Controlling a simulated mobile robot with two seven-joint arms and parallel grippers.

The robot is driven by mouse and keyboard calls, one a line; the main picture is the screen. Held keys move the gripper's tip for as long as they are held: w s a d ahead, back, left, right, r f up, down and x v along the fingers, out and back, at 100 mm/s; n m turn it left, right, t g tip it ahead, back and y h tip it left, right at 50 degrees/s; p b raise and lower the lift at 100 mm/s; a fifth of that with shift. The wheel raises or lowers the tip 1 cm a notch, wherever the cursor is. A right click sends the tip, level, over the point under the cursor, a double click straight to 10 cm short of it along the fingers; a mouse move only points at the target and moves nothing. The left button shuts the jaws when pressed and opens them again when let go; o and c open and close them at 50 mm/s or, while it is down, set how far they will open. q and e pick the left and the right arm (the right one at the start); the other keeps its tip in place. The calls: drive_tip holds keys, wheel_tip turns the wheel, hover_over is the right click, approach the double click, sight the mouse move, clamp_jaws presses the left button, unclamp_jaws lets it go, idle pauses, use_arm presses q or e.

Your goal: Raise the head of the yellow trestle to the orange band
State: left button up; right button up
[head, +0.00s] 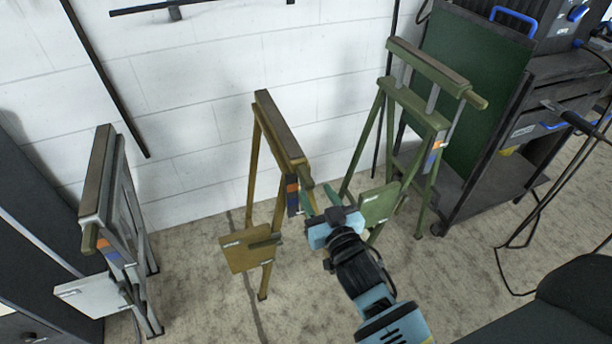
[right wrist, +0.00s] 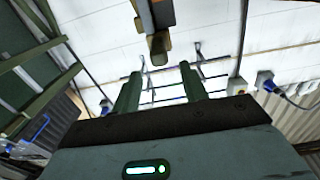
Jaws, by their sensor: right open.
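The yellow trestle (head: 280,130) stands in the middle of the head view, its dark-topped head seated low on the legs with no raised posts visible. A strip with an orange band (head: 292,187) and a blue part hangs below the head's near end. A short handle sticks out there; a blunt brown piece, probably this handle (right wrist: 158,48), shows ahead of the fingers in the right wrist view. My right gripper (head: 320,196) is open, just right of and below that end, apparently empty. Its green fingers (right wrist: 160,90) stand apart. My left gripper is not in view.
A grey trestle (head: 100,180) stands at left, and a green trestle (head: 410,100) with its head raised on posts at right. A yellow plate (head: 245,252) juts from the yellow trestle's lower leg. A dark cart (head: 510,185) is at far right. Floor between the grey and yellow trestles is clear.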

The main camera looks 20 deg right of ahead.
sight(299, 165)
drive_tip(key=w, duration=0.7)
drive_tip(key=shift+w+a, duration=0.15)
drive_tip(key=shift+a, duration=0.05)
clamp_jaws()
